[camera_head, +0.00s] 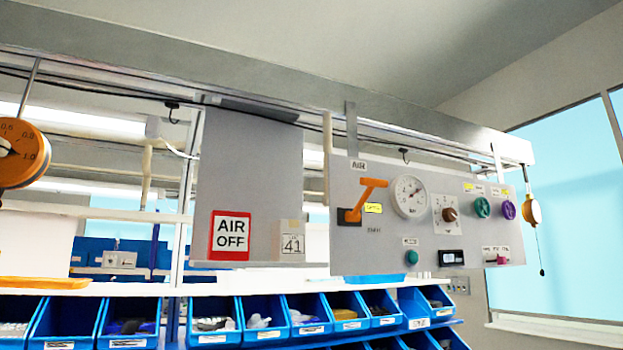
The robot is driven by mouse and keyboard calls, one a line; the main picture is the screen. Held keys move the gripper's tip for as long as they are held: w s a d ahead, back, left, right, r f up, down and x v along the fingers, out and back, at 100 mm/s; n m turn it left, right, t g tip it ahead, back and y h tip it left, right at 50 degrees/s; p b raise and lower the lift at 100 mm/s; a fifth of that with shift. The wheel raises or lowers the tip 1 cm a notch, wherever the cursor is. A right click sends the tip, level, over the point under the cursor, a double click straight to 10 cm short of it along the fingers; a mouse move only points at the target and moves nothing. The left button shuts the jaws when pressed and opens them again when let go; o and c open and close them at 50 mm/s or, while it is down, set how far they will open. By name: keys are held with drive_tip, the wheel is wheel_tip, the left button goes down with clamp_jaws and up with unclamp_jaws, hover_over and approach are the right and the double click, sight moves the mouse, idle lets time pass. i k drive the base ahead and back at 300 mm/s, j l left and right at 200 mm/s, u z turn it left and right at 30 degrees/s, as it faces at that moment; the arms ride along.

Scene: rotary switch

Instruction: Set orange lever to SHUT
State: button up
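The orange lever (364,199) is on the left part of the grey control panel (345,248), below a white "AIR" label (358,165). Its pivot sits on a dark square base at lower left. Its shaft rises up and slightly right, and a handle piece at the top points sideways. A yellow label (373,208) is just right of the shaft, and a faint label (374,230) is below; both are too small to read. My gripper is not in view.
Right of the lever are a round gauge (409,197), a brown knob (450,214), a teal knob (482,208) and a purple knob (506,210). An "AIR OFF" sign (231,235) hangs on the left board. Blue bins (215,335) line the shelf below. A round orange device (20,153) hangs far left.

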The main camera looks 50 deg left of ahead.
sight(356, 217)
drive_tip(key=u, duration=1.55)
